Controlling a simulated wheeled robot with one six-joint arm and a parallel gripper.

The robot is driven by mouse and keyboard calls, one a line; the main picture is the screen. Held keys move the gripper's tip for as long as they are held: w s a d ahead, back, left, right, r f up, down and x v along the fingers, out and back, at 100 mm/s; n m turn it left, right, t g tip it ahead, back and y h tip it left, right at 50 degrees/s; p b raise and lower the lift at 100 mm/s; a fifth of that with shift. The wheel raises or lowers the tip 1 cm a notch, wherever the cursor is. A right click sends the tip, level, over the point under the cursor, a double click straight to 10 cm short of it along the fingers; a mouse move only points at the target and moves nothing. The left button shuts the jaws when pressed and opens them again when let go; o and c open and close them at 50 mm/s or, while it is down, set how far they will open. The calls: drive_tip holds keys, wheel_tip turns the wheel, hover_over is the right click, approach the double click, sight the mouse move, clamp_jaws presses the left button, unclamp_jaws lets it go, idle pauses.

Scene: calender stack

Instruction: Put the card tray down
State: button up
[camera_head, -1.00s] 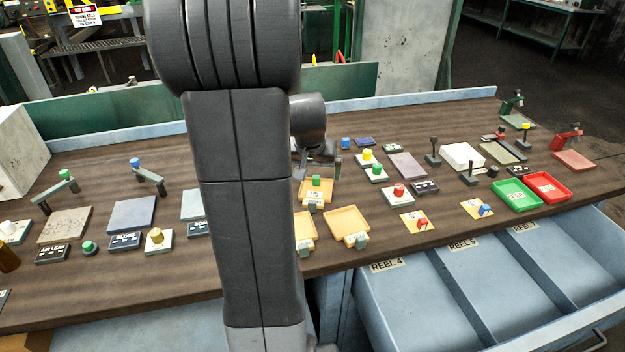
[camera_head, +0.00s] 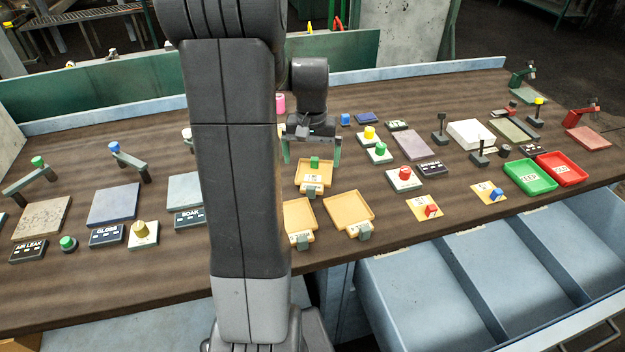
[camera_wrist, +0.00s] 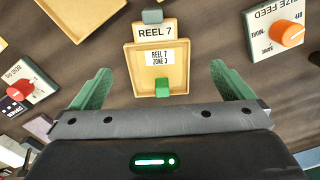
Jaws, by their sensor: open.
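A tan card tray (camera_head: 326,174) lies on the wooden bench with a white card and a green block (camera_head: 315,162) in it. In the wrist view the tray (camera_wrist: 134,75) has a tab reading "REEL 7", and its card reads "REEL 7 ZONE 3". The green block (camera_wrist: 162,88) sits at the tray edge nearest my gripper. My gripper (camera_head: 312,160) is open and empty above the tray's far edge. In the wrist view its green fingers (camera_wrist: 160,85) stand on either side of the green block, apart from it.
Two more tan trays (camera_head: 370,208) (camera_head: 288,214) lie nearer the bench front. A green tray (camera_head: 548,188) and a red tray (camera_head: 578,180) are at the right. Dials, label blocks and small stands fill the bench around. Open blue drawers (camera_head: 420,275) lie below the front edge.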

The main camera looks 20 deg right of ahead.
sight(313, 180)
drive_tip(key=shift+w+d+f+p, duration=0.1)
drive_tip(key=shift+d+f+p, duration=0.05)
drive_tip(key=shift+f, duration=1.5)
drive_tip(key=shift+d+f+p, duration=0.1)
drive_tip(key=shift+f+p, duration=0.05)
drive_tip(key=shift+f, duration=1.45)
drive_tip(key=c, duration=0.9)
